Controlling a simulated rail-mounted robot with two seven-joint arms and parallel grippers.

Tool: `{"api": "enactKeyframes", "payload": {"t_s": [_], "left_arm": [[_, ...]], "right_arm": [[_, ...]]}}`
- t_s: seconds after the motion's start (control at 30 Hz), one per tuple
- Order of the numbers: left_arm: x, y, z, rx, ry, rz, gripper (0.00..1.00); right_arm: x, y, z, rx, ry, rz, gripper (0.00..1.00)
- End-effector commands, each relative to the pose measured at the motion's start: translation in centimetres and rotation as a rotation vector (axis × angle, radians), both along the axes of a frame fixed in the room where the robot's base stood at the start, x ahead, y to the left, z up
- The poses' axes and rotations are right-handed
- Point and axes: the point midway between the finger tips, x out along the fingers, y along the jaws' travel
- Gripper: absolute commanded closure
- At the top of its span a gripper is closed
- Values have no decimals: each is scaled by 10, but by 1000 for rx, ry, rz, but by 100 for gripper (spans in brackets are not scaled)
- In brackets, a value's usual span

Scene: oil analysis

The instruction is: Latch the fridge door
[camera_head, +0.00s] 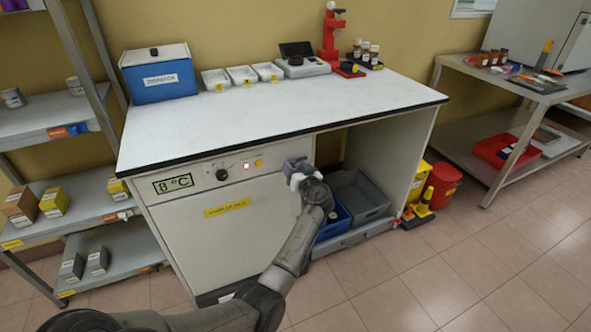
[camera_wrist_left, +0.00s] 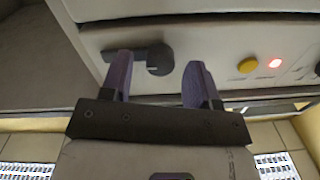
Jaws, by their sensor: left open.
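The fridge (camera_head: 185,235) is the white cabinet under the left of the bench. Its door (camera_head: 255,245) bears a yellow label and looks shut; I see no clear gap. The dark latch (camera_wrist_left: 158,56), a round hub with a short bar, sits on the front panel in the left wrist view, with the bar pointing left there. My left gripper (camera_head: 295,165) is at the panel's right end and hides the latch in the head view. In the left wrist view the gripper (camera_wrist_left: 158,68) is open, its purple fingers either side of the hub; one overlaps the bar. I cannot tell whether it touches.
The panel carries a display (camera_head: 173,184), a black knob (camera_head: 221,174), a red light (camera_head: 246,166) and a yellow button (camera_head: 259,163). Right of the fridge, a grey crate (camera_head: 358,197) and a blue crate (camera_head: 333,222) stand in the open bay. Shelves (camera_head: 85,208) flank the left.

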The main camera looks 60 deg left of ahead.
Motion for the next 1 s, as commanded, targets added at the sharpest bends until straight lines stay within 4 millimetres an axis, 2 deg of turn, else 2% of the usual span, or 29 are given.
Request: {"api": "enactKeyframes", "payload": {"t_s": [0.23,0.73,1.0], "left_arm": [[0,0,0,0,0,0,46],[0,0,0,0,0,0,94],[0,0,1,5,36,1,94]], "right_arm": [[0,0,0,0,1,0,100],[0,0,0,0,1,0,100],[0,0,1,0,1,0,100]]}}
